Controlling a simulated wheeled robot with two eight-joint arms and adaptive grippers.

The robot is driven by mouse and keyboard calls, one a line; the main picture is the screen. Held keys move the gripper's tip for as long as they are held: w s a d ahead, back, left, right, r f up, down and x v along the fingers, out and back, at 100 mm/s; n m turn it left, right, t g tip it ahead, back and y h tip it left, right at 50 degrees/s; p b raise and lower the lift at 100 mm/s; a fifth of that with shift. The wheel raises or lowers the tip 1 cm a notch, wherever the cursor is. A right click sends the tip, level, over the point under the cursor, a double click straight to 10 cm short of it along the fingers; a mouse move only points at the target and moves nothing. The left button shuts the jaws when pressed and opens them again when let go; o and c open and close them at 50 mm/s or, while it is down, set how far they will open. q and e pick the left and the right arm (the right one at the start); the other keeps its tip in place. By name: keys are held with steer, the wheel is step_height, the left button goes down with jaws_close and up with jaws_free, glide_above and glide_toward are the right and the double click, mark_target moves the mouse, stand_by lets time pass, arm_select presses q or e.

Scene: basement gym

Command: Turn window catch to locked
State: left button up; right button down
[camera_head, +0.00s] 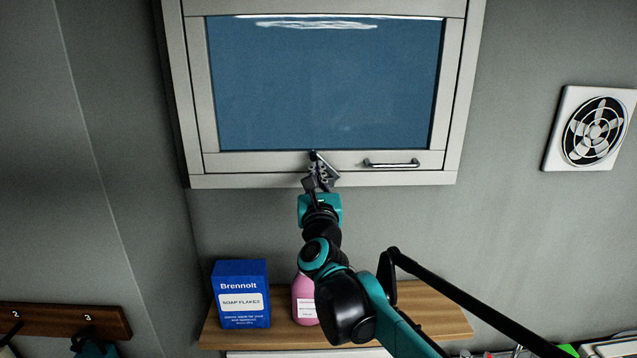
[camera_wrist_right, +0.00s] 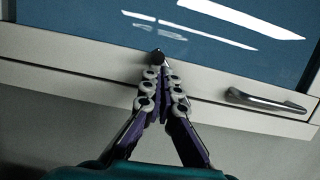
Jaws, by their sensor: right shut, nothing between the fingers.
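The window (camera_head: 325,85) has a pale frame and a blue pane. A small dark catch (camera_head: 314,154) sits on its bottom rail near the middle; in the right wrist view it shows as a dark rounded piece (camera_wrist_right: 158,56) just beyond the fingertips. My right gripper (camera_head: 319,168) is shut and empty in front of the bottom rail. Its fingertips (camera_wrist_right: 159,72) are at the catch; I cannot tell whether they touch it. The gripper partly hides the catch, and its turned position is unclear. My left gripper is not in view.
A metal bar handle (camera_head: 391,164) is on the same rail, right of the catch. Below, a wooden shelf (camera_head: 437,308) holds a blue soap flakes box (camera_head: 241,293) and a pink bottle (camera_head: 304,299). A wall fan (camera_head: 594,130) is at right.

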steer(key=m+h, duration=0.1)
steer(key=m, duration=0.4)
steer(key=shift+d+r+h, duration=0.15)
steer(key=shift+r+h, duration=0.25)
steer(key=shift+m, duration=0.5)
steer(key=shift+d+r, duration=0.1)
steer(key=shift+d, duration=0.05)
steer(key=s+a+f+b, duration=0.2)
steer(key=s+f+b, duration=0.2)
steer(key=s, duration=0.5)
step_height(320, 180, down, 2)
steer(key=shift+s+f+b, duration=0.1)
steer(key=shift+s+b, duration=0.25)
steer(key=shift+b, duration=0.05)
